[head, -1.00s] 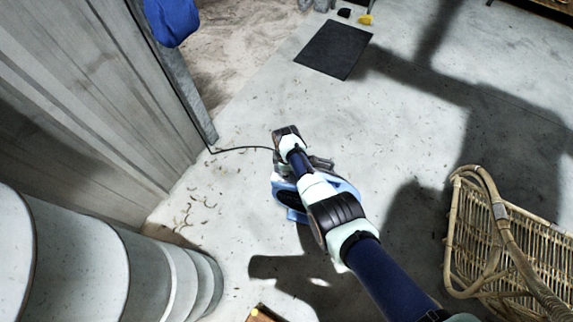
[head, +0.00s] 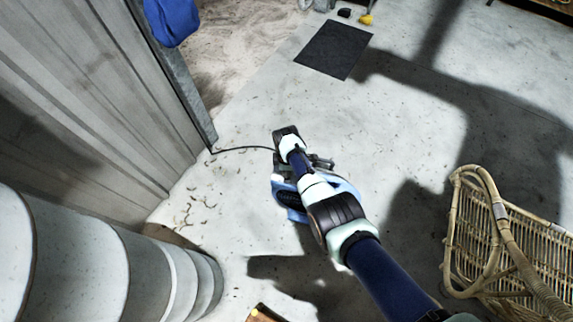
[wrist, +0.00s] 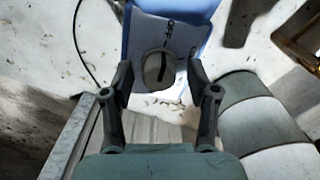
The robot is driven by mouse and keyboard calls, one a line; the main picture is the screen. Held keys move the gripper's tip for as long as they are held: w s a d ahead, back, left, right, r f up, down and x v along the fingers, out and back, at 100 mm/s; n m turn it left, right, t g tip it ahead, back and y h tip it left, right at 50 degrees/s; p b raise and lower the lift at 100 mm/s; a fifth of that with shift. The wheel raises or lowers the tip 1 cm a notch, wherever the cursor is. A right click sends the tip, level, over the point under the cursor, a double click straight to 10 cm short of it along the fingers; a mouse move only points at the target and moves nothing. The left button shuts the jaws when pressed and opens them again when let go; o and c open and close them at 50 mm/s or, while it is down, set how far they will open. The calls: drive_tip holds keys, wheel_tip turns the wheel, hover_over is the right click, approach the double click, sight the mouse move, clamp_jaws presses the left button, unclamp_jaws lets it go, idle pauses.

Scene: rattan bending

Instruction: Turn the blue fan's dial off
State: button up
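The blue fan (head: 291,200) stands on the concrete floor, mostly hidden under my arm in the head view. In the wrist view its light blue body (wrist: 208,8) frames a grey panel with OFF lettering. The round grey dial (wrist: 150,66) with a dark pointer bar sits on that panel. The bar runs roughly up and down in the picture; which end points is unclear. My gripper (wrist: 160,74) is open, one finger on each side of the dial, with a visible gap on both sides. In the head view my gripper (head: 320,162) is partly covered by my wrist.
A black cable (head: 243,149) runs from the fan to the corrugated wall (head: 120,110). Pale cylinders (head: 180,280) stand at lower left, a rattan basket frame (head: 500,245) at right. A dark mat (head: 334,49) lies on open floor behind.

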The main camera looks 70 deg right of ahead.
drive_tip(key=shift+r, duration=0.15)
wheel_tip(320, 180, up, 12)
idle(0.5)
idle(0.3)
